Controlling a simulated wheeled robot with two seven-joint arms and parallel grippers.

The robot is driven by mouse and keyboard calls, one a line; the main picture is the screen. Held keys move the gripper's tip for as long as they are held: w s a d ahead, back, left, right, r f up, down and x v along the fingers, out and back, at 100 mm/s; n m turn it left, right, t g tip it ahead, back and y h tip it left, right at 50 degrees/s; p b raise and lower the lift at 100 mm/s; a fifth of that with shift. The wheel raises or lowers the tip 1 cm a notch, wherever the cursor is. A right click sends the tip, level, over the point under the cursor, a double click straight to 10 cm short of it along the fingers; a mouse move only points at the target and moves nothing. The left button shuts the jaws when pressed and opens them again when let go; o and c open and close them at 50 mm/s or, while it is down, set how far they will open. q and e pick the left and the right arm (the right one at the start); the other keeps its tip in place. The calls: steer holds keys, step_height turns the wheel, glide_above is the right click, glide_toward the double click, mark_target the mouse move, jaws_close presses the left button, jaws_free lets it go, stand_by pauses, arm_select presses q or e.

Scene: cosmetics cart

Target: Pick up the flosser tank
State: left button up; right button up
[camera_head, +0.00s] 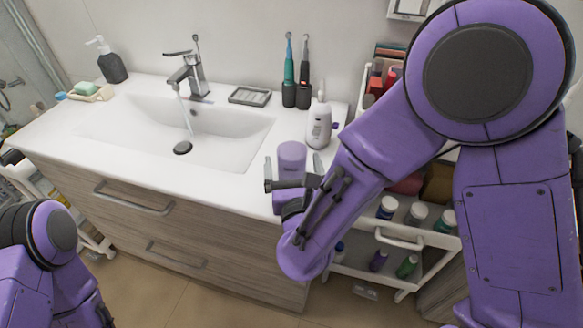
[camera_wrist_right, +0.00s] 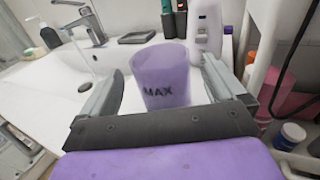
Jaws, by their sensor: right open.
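The flosser tank (camera_head: 291,155) is a translucent purple cup standing upright near the front right edge of the white sink counter. In the right wrist view the tank (camera_wrist_right: 163,72) shows dark "MAX" lettering. My right gripper (camera_head: 293,168) is open, with one finger on each side of the tank. In the wrist view my right gripper (camera_wrist_right: 164,82) shows gaps between both fingers and the tank. The white flosser body (camera_head: 319,128) stands just behind and right of it. Part of my left arm shows at the lower left, but its gripper fingers do not.
The sink basin (camera_head: 175,125) with running tap (camera_head: 187,75) lies to the left. Two electric toothbrushes (camera_head: 297,80) and a soap tray (camera_head: 250,96) stand behind. A white cart (camera_head: 433,237) with several bottles stands at the right, below my right arm.

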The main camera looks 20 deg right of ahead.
steer(key=shift+x, duration=1.45)
steer(key=shift+r, duration=0.15)
steer(key=c, duration=1.1)
steer(key=shift+o, duration=0.2)
